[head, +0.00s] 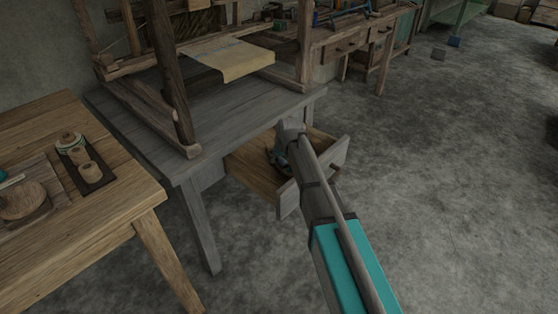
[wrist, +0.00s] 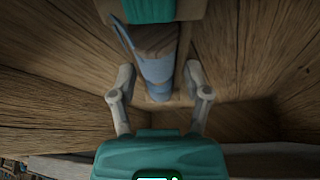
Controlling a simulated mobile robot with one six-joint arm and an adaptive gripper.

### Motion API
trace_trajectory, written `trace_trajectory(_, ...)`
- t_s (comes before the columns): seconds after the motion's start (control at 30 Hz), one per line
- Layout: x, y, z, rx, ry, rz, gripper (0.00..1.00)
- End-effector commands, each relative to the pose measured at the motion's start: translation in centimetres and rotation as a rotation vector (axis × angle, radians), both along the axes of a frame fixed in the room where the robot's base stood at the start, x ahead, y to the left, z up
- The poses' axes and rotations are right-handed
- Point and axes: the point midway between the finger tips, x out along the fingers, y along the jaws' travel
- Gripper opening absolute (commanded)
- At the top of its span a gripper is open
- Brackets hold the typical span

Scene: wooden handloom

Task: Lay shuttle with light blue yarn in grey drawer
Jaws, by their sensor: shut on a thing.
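The grey drawer (head: 312,183) is pulled out from the grey table, with its bare wooden inside facing up. My gripper (head: 281,158) reaches down into it from above, with the fingers mostly hidden by my arm in the head view. In the wrist view, my gripper (wrist: 160,98) is shut on the shuttle with light blue yarn (wrist: 155,72). The shuttle lies between the fingers, with brown wood and a pale blue band showing. The drawer's wooden inside (wrist: 60,85) surrounds it. I cannot tell whether the shuttle touches the drawer bottom.
The grey table (head: 225,130) carries the wooden loom (head: 172,75) with a yellowish cloth (head: 235,60). A brown table (head: 110,215) at left holds a dark tray (head: 92,178) with spools. Another workbench (head: 345,40) stands behind.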

Motion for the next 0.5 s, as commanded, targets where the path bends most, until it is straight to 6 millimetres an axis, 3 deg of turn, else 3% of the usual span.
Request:
trace_trajectory(0.37, -0.01, 0.06, -0.34, 0.0, 0.0, 0.001, 0.08)
trace_trajectory(0.4, -0.02, 0.07, -0.28, 0.0, 0.0, 0.001, 0.66)
trace_trajectory(0.5, -0.03, 0.09, -0.23, 0.0, 0.0, 0.001, 0.84)
